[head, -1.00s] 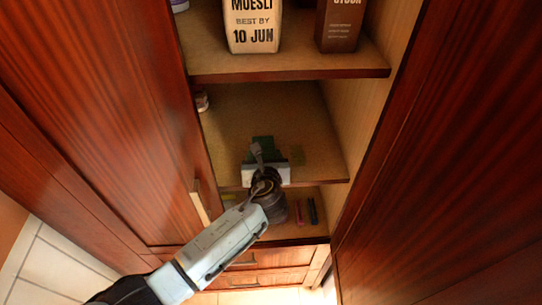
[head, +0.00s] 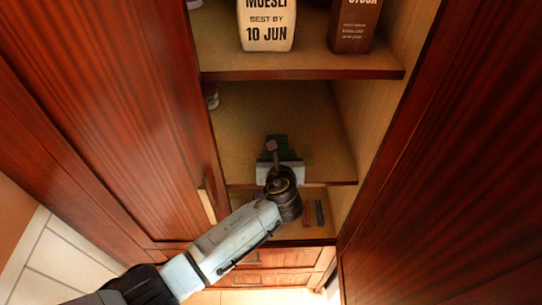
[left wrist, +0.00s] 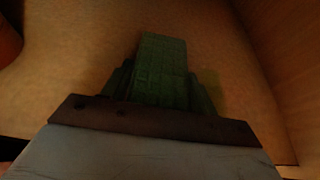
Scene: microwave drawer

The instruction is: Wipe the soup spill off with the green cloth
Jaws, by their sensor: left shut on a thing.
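The green cloth (head: 276,143) is on the middle shelf (head: 300,108) of the open cabinet, near its front edge. My left gripper (head: 277,158) is shut on it, low over the shelf board. In the left wrist view the cloth (left wrist: 163,72) is bunched between the fingers and reaches forward onto the board. A faint yellow-green patch, the soup spill (left wrist: 209,84), shows at the cloth's right side. The cloth and gripper may hide part of it. My right gripper is not in view.
The shelf above holds a muesli bag (head: 266,24) and a brown stock carton (head: 353,25). A small jar (head: 212,97) stands at the left of the middle shelf. Marker-like sticks (head: 319,212) are on the shelf below. Cabinet doors (head: 110,110) flank the opening.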

